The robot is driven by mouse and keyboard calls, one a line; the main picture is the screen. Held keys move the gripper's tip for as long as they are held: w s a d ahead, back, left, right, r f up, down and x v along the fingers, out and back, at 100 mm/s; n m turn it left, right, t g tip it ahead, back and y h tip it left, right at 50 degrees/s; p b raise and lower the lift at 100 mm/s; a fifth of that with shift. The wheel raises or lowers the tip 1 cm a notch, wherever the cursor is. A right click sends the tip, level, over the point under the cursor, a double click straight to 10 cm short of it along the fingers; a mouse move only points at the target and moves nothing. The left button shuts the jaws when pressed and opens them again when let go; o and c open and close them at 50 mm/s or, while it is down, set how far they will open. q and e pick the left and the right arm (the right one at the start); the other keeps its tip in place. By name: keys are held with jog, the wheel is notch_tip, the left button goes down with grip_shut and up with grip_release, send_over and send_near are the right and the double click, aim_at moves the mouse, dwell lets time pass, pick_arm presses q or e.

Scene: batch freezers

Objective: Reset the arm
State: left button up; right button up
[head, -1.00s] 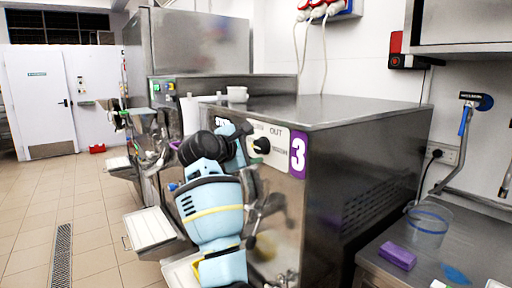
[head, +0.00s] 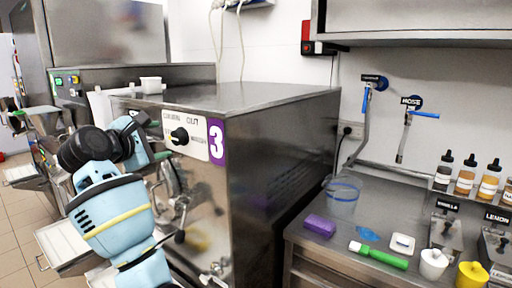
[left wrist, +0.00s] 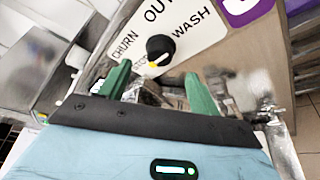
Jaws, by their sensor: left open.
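My left arm shows in the head view at the left front of the freezer marked 3. My left gripper (left wrist: 159,84) shows in the left wrist view with its two green fingers spread and nothing between them. Beyond the fingertips is the black knob (left wrist: 160,48) on the white label panel with CHURN, OUT and WASH; a pale pointer marks its lower left edge. The same knob (head: 179,136) is in the head view, just right of my arm, apart from it. My right gripper is not in view.
A white tray (head: 62,240) juts out at lower left.

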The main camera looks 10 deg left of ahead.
pick_arm(q)
jog(key=s+d+f+m+g+y, duration=0.15)
jog(key=s+f+m, duration=0.25)
jog(key=f, duration=0.7)
jog(key=s+d+f+m+g, duration=0.3)
jog(key=s+f+m, duration=0.15)
jog(key=f, duration=0.65)
jog(key=s+d+f+m+g, duration=0.25)
jog(key=s+f+m, duration=0.2)
jog(key=f, duration=0.65)
jog(key=s+d+f+m+g, duration=0.25)
jog(key=s+f+m, duration=0.2)
jog(key=s, duration=0.55)
jog(key=s+d+f+m+g, duration=0.2)
jog(key=s+d+f+m, duration=0.25)
jog(key=s, duration=0.55)
jog(key=s+d+f+m+g, duration=0.25)
jog(key=s+f, duration=0.35)
jog(key=s, duration=0.4)
jog(key=w+d+f+t+h, duration=0.2)
jog(key=w+f+t, duration=0.4)
jog(key=f, duration=0.4)
jog(key=shift+w+d+m+t, duration=0.2)
jog(key=shift+m+t, duration=0.25)
jog(key=shift+t, duration=0.45)
jog(key=shift+h, duration=0.25)
